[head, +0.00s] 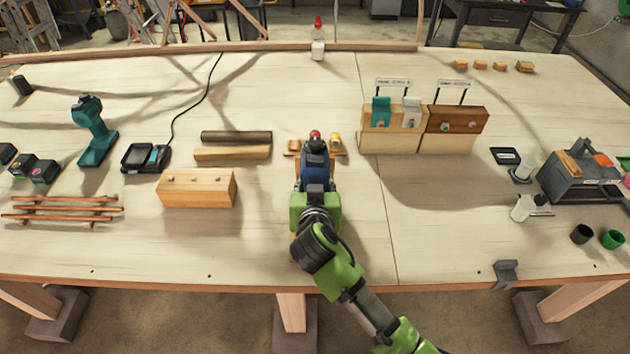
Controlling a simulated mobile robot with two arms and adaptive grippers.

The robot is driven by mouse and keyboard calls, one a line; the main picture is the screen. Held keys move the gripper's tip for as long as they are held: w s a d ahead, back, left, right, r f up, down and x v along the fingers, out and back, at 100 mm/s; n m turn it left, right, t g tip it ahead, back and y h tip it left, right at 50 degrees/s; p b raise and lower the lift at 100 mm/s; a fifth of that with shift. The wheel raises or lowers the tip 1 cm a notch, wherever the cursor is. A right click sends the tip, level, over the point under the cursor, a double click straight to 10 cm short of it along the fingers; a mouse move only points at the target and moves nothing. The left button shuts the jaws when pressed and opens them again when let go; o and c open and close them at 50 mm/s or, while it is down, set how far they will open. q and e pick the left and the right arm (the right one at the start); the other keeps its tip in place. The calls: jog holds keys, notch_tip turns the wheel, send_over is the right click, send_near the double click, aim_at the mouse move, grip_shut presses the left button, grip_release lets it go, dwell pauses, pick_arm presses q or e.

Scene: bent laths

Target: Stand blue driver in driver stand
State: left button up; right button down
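The blue driver (315,158) is at the middle of the table, directly beyond my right gripper (316,188). My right arm comes in from the bottom right, and the gripper's green body overlaps the driver's near part. The fingertips are hidden, so I cannot tell whether they grip it. A low wooden piece (292,148) shows beside the driver's far end and may be the driver stand; the driver hides most of it. I cannot tell whether the driver rests in it or is above it. My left gripper is not in view.
A teal driver (94,132) stands at the left near a black charger (146,157). A wooden block (197,188) lies left of my gripper. A wooden rack (405,130) stands to the right, a grey toolbox (580,176) farther right.

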jog(key=shift+f+b, duration=2.1)
jog(key=shift+f, duration=0.05)
dwell(1.7)
jog(key=c, duration=1.3)
grip_release()
jog(key=shift+f, duration=0.1)
jog(key=shift+s+f, duration=0.15)
jog(key=shift+f, duration=0.15)
jog(key=v, duration=1.2)
jog(key=shift+r, duration=0.3)
